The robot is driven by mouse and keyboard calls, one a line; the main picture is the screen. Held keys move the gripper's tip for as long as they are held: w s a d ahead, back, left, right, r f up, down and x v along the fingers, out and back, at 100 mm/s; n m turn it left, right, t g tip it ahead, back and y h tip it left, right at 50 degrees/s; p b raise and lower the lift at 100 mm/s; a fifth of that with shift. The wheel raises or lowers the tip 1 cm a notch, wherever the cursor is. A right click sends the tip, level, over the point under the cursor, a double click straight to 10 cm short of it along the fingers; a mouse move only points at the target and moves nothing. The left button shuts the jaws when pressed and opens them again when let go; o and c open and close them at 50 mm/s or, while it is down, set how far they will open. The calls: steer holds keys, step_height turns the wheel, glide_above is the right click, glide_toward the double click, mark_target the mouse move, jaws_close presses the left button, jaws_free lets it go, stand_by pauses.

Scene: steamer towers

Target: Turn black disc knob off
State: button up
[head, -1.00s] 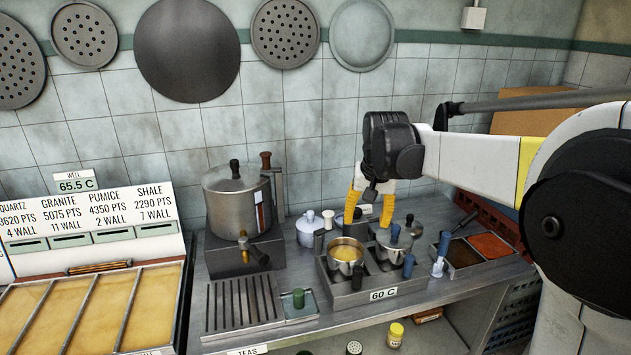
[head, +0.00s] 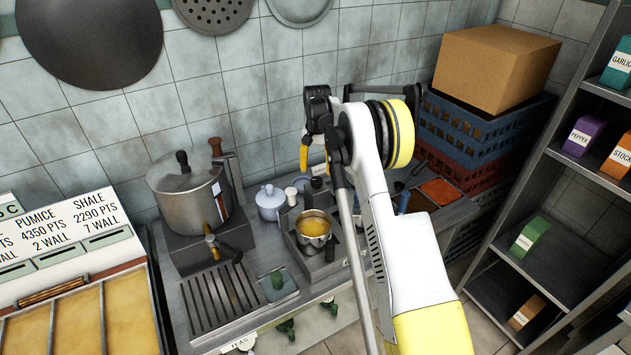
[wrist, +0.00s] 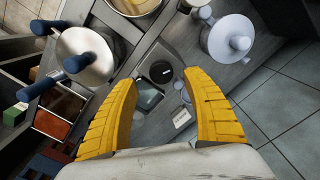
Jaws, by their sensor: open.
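A black disc knob (wrist: 161,72) sits on a small grey panel in the wrist view, with a light mark across its face. My gripper (wrist: 160,77) is open, its two yellow fingers on either side of the knob in that picture; whether they touch it I cannot tell. In the head view my gripper (head: 306,152) points down over the counter behind the pot of yellow liquid (head: 314,226). The knob is not discernible in the head view, where the arm covers part of that area.
In the wrist view a lidded pot with blue handles (wrist: 86,56) is at left and a white lidded pot (wrist: 230,38) at right. In the head view a large steel steamer (head: 187,195) stands left, crates (head: 470,137) and shelves (head: 540,270) right.

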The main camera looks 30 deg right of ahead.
mark_target(316, 180)
step_height(316, 180, down, 6)
steer(key=shift+f, duration=0.25)
steer(key=c, duration=1.2)
